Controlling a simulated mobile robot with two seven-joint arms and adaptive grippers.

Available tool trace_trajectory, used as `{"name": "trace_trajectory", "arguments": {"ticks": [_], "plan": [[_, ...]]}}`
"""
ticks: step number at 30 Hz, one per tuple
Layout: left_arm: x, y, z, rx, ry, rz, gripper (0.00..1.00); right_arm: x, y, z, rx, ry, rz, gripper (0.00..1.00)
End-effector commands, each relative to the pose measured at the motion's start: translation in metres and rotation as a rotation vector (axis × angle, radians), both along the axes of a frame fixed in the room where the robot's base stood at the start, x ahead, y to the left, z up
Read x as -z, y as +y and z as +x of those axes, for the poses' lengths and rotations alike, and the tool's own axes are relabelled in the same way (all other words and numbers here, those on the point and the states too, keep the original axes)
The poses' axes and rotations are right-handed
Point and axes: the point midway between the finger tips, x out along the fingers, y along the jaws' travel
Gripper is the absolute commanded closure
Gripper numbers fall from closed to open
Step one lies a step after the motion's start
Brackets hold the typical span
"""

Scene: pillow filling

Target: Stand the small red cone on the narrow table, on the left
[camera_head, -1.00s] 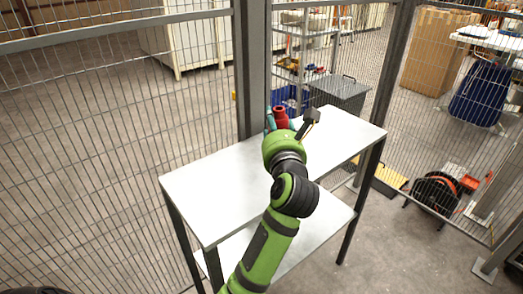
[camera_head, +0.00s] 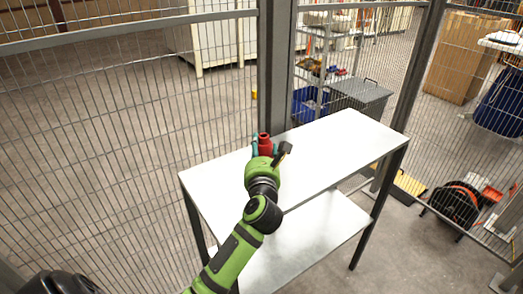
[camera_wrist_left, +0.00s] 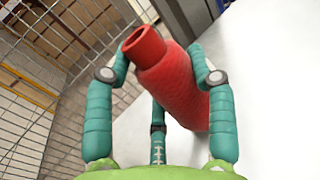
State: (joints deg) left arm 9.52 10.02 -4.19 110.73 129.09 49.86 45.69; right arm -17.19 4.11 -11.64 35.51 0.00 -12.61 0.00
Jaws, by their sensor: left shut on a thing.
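The small red cone (camera_head: 264,141) is in my left gripper (camera_head: 263,151), over the left half of the narrow white table (camera_head: 335,145), near its back edge. In the left wrist view the cone (camera_wrist_left: 172,78) has a hollow narrow neck at upper left and a textured, wider body. The teal fingers of my left gripper (camera_wrist_left: 160,95) are shut around the body, on both sides of it. The cone looks about upright in the head view. Its lower end is hidden, so I cannot tell whether it touches the table top. My right gripper is not in view.
The table top around the cone looks bare, and a lower shelf (camera_head: 300,245) sits beneath. A wire fence (camera_head: 100,130) and a grey post (camera_head: 276,70) stand just behind the table. A grey bin (camera_head: 362,97) and a blue crate (camera_head: 308,103) are beyond the fence.

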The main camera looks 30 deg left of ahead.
Motion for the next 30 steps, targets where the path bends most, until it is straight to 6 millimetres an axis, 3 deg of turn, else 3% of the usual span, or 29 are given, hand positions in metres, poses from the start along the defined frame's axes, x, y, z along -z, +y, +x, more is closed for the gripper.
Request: {"name": "trace_trajectory", "arguments": {"ticks": [6, 7, 8, 9, 21, 30], "plan": [[0.002, 0.0, 0.0, 0.0, -0.001, 0.001, 0.81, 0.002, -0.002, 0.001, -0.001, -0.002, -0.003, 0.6], [0.002, 0.0, 0.0, -0.001, 0.0, 0.0, 0.36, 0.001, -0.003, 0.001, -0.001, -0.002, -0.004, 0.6], [0.002, 0.0, 0.0, -0.001, 0.0, 0.0, 0.24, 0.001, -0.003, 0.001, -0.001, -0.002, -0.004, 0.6], [0.002, 0.0, 0.0, -0.001, 0.0, 0.001, 0.19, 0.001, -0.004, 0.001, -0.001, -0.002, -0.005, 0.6], [-0.001, -0.002, -0.002, 0.001, 0.0, 0.0, 0.19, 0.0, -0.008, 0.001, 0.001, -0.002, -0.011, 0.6], [0.003, -0.032, -0.047, 0.002, 0.001, -0.003, 0.19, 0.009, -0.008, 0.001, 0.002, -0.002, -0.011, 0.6]]}}
